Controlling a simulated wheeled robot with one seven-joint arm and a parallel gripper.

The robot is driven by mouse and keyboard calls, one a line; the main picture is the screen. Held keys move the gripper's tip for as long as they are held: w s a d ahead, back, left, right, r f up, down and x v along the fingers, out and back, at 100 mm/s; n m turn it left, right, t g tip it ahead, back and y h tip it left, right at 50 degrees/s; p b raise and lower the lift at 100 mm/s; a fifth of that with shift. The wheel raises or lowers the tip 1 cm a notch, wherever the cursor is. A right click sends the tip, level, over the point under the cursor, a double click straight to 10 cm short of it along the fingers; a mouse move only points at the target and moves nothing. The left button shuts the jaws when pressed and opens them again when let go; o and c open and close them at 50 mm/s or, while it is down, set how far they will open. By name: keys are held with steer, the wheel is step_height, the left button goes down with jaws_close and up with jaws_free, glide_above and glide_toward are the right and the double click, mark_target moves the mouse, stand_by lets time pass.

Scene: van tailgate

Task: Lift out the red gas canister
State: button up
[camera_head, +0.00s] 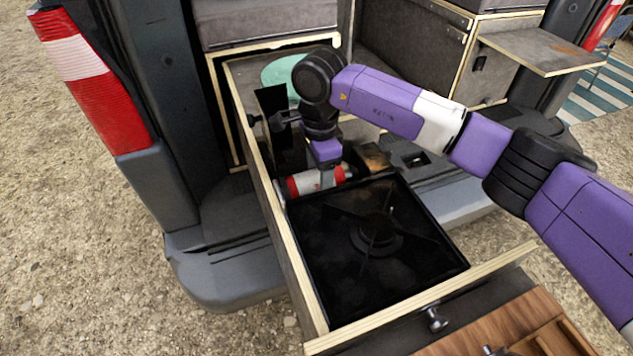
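The red gas canister (303,184) with a white band lies on its side in the pulled-out drawer (262,165), just behind the black stove (345,265). My gripper (326,178) points down from above, at the canister's middle. A narrow finger overlaps the canister's near side. The other finger is hidden, so I cannot tell whether the gripper is closed on it. The canister appears level and low in the drawer.
A teal round item (284,70) lies at the drawer's back. A fold-out shelf (540,50) juts out at the upper right. A wooden slatted surface (510,325) is at the front right.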

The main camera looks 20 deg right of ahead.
steer(key=c, duration=1.1)
steer(key=shift+c, duration=0.4)
steer(key=shift+r, duration=0.15)
